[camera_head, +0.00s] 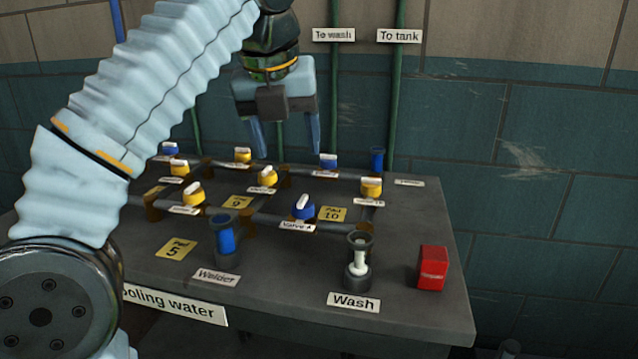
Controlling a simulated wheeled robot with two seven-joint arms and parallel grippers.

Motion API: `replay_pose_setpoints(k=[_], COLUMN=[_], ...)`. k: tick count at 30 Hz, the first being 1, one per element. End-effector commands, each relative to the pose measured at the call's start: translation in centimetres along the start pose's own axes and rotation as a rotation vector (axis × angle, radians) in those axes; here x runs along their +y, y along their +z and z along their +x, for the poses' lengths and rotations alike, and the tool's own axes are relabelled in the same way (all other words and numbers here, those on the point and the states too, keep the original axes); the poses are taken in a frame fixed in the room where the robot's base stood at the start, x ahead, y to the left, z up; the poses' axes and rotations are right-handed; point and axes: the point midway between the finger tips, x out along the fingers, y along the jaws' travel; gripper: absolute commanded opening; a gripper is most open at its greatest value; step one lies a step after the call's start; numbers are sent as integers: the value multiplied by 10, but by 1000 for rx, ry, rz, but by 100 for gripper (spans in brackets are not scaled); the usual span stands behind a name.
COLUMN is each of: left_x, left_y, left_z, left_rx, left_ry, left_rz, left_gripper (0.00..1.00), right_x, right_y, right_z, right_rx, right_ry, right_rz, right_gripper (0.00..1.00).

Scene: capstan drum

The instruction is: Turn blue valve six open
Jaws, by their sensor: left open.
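Three blue valves with white handles show on the bench: one at the back left (170,149), one at the back right (328,161) and one nearer the front (303,208). The front one's label (297,226) seems to read "Valve 4". The labels of the other two are too small to read, so I cannot tell which is valve six. My left gripper (285,146) is open and empty, with its fingers pointing down. In the picture its tips are just left of the back right blue valve, and it touches no valve that I can see. My right gripper is not in view.
Several yellow valves (371,187) sit on the pipes among the blue ones. A blue-filled sight glass (226,238), a pale-filled one (358,262) and a red box (433,268) stand at the front. Green pipes (393,100) run up the wall. The bench's right end is mostly clear.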

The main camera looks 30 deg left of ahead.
Motion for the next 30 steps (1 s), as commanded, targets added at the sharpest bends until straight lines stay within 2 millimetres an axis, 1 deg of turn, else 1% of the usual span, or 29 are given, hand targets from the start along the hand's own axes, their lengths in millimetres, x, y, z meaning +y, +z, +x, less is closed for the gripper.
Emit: replay_pose_setpoints(k=[4, 8, 15, 18, 21, 25, 30], left_x=[0, 1, 1, 0, 0, 0, 0], left_y=[0, 0, -1, 0, 0, 0, 0], left_z=[7, 26, 83, 104, 120, 133, 138], left_rx=[0, 2, 3, 3, 2, 1, 0], left_ry=[1, 1, 2, 1, 1, 0, -1], left_rz=[0, 0, 0, -1, 0, 0, -1], left_gripper=[68, 68, 68, 68, 68, 68, 68], right_x=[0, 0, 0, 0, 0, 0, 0], right_y=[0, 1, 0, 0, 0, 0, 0], right_z=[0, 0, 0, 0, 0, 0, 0], right_rx=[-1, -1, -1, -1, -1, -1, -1], right_ry=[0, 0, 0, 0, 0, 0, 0], right_rz=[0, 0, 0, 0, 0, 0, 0], right_gripper=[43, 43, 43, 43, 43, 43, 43])
